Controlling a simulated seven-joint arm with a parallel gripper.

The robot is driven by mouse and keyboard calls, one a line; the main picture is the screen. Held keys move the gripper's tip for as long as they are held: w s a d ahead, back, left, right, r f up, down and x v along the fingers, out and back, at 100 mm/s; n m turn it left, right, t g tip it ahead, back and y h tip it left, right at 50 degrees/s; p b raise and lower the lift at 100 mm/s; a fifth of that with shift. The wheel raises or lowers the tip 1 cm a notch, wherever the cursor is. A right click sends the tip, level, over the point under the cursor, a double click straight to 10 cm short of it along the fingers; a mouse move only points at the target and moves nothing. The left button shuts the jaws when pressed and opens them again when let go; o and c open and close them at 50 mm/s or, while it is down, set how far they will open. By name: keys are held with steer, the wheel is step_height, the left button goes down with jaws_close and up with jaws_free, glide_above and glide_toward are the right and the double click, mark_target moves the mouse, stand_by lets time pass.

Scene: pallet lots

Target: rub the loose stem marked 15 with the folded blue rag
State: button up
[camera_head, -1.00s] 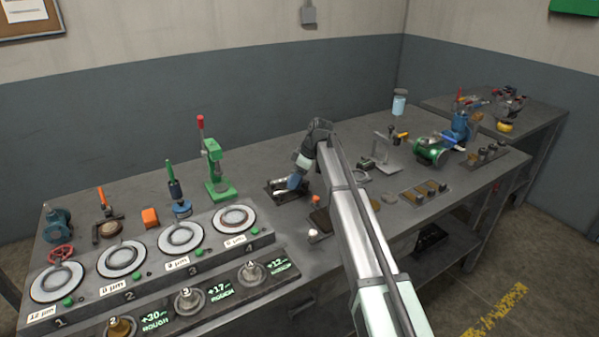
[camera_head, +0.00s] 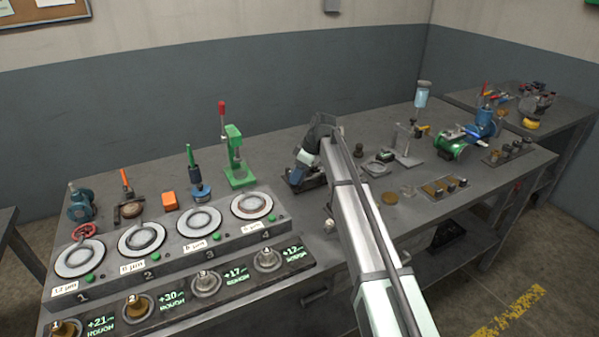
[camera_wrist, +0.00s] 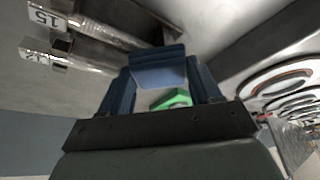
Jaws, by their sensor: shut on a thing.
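The folded blue rag (camera_wrist: 158,72) is between the blue fingers of my gripper (camera_wrist: 160,88) in the wrist view. My gripper is shut on it. In the head view my gripper (camera_head: 296,175) is low over a dark tray (camera_head: 318,180) in the middle of the bench. The stem marked 15 (camera_wrist: 105,28) is a metallic rod at the upper left of the wrist view, with its tag (camera_wrist: 44,18) upside down. Its far end lies close to the rag; I cannot tell whether they touch. In the head view my arm and gripper hide the stem.
A second tagged stem (camera_wrist: 85,52) lies beside it, its number unclear. A green press (camera_head: 238,165) stands behind left of the tray. The row of round plates (camera_head: 252,206) is at the front left. A small white item (camera_head: 329,226) sits near the front edge.

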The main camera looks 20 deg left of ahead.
mark_target(319, 173)
steer(key=shift+w+d, duration=2.75)
step_height(319, 173, up, 8)
steer(key=shift+s+a, duration=0.1)
